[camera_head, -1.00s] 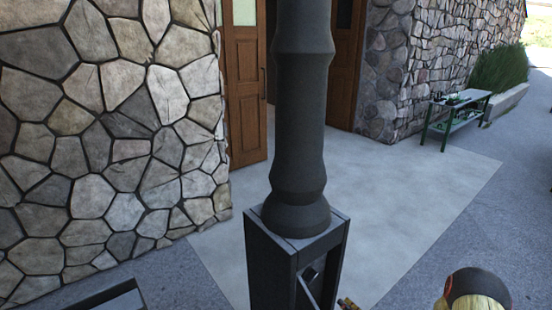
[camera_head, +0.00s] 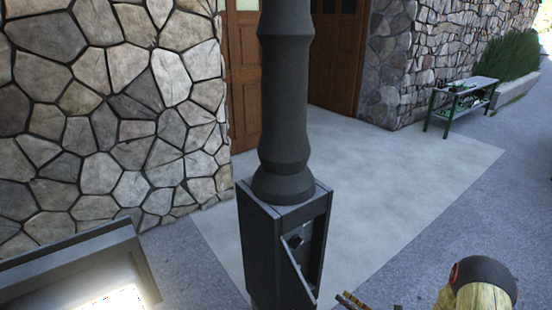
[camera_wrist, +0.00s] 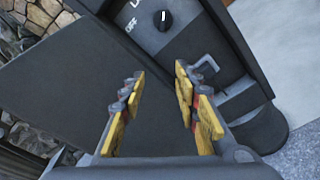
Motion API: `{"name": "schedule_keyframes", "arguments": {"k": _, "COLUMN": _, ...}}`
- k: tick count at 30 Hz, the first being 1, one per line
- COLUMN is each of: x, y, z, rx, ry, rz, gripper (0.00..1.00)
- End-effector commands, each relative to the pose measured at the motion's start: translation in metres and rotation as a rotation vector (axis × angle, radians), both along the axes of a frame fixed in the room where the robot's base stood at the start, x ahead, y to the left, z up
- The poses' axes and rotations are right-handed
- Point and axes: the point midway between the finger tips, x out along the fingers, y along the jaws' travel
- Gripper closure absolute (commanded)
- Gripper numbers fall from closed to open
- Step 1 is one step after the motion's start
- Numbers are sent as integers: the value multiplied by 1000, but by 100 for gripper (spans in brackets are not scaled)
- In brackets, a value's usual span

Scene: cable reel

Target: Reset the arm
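My gripper (camera_wrist: 160,76) is open in the wrist view, with yellow pads on both fingers and nothing held between them. Part of it (camera_head: 352,300) shows at the bottom edge of the head view, to the right of the dark pedestal box (camera_head: 268,255). In the wrist view, a flat dark panel (camera_wrist: 75,95) lies behind and left of the fingers. Beyond the fingertips is a black knob (camera_wrist: 163,20) next to an "OFF" label. A grey bracket-like part (camera_wrist: 200,72) is behind the right finger. Contact with any of these cannot be told.
A thick dark post (camera_head: 288,100) rises from the pedestal box, whose hinged door (camera_head: 300,275) stands ajar. A dark-framed box (camera_head: 75,265) with a bright patch is at lower left. A stone wall (camera_head: 100,120) is behind. A green-legged table (camera_head: 460,100) stands far right. Paving between is clear.

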Motion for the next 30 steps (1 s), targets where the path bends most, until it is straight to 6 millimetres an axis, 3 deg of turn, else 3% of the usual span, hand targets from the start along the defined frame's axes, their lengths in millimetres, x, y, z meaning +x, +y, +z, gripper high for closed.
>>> {"name": "schedule_keyframes", "arguments": {"k": 6, "x": -41, "y": 34, "z": -16, "rx": -113, "ry": -7, "rz": 169, "gripper": 68}}
{"name": "schedule_keyframes", "arguments": {"k": 11, "x": -77, "y": 56, "z": -9, "rx": -235, "ry": -64, "rz": 345, "gripper": 68}}
{"name": "schedule_keyframes", "arguments": {"k": 14, "x": -102, "y": 69, "z": 4, "rx": -340, "ry": -132, "rz": 495, "gripper": 68}}
{"name": "schedule_keyframes", "arguments": {"k": 20, "x": -166, "y": 84, "z": 50, "rx": -634, "ry": -371, "rz": 899, "gripper": 68}}
{"name": "schedule_keyframes", "arguments": {"k": 24, "x": -203, "y": 78, "z": 81, "rx": -844, "ry": -556, "rz": 1173, "gripper": 68}}
{"name": "schedule_keyframes", "arguments": {"k": 30, "x": -240, "y": 58, "z": 126, "rx": -1123, "ry": -804, "rz": 1513, "gripper": 68}}
